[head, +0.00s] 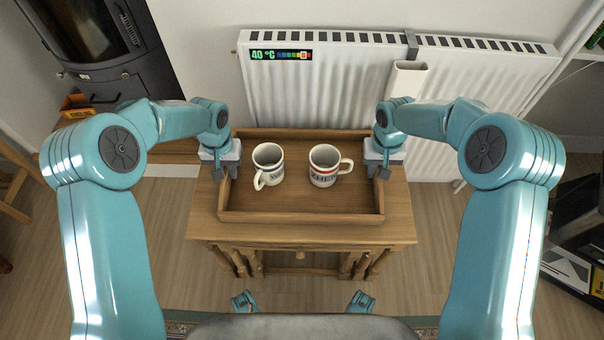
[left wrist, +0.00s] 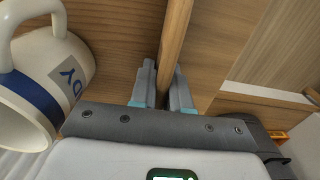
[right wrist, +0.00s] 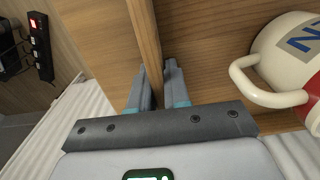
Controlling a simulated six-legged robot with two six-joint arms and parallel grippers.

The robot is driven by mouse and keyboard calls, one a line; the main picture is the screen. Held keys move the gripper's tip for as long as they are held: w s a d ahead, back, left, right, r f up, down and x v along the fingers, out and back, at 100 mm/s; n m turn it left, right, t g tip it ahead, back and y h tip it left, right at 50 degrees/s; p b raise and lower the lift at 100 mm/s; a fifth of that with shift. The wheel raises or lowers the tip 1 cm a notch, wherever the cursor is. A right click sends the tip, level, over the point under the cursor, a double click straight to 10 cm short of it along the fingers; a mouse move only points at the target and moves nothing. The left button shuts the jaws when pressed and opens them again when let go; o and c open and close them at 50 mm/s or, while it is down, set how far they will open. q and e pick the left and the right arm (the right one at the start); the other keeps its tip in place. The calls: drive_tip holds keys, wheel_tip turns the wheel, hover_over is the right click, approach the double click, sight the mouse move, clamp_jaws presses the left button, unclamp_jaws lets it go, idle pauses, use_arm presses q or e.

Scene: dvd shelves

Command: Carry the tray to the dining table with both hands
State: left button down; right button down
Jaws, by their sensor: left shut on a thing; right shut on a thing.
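The wooden tray (head: 300,217) sits on a small wooden table (head: 398,228) in front of the radiator. Two white mugs stand upright in it: one with a blue band (head: 268,165) on the left, one with a red band (head: 325,165) on the right. My left gripper (head: 226,170) is shut on the tray's left wall; the left wrist view shows the wall between its fingers (left wrist: 163,90). My right gripper (head: 378,170) is shut on the tray's right wall, also between the fingers in the right wrist view (right wrist: 158,88). The dining table is not identifiable in view.
A white radiator (head: 330,95) with a temperature strip stands close behind the small table. A dark stove (head: 90,45) is at the back left, and a dark rack (head: 580,220) at the right edge. Wooden floor (head: 450,240) is clear on both sides of the table.

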use_arm(q)
drive_tip(key=shift+w+r, duration=0.1)
drive_tip(key=shift+r, duration=0.05)
use_arm(e)
drive_tip(key=shift+w+r, duration=0.1)
drive_tip(key=shift+r, duration=0.05)
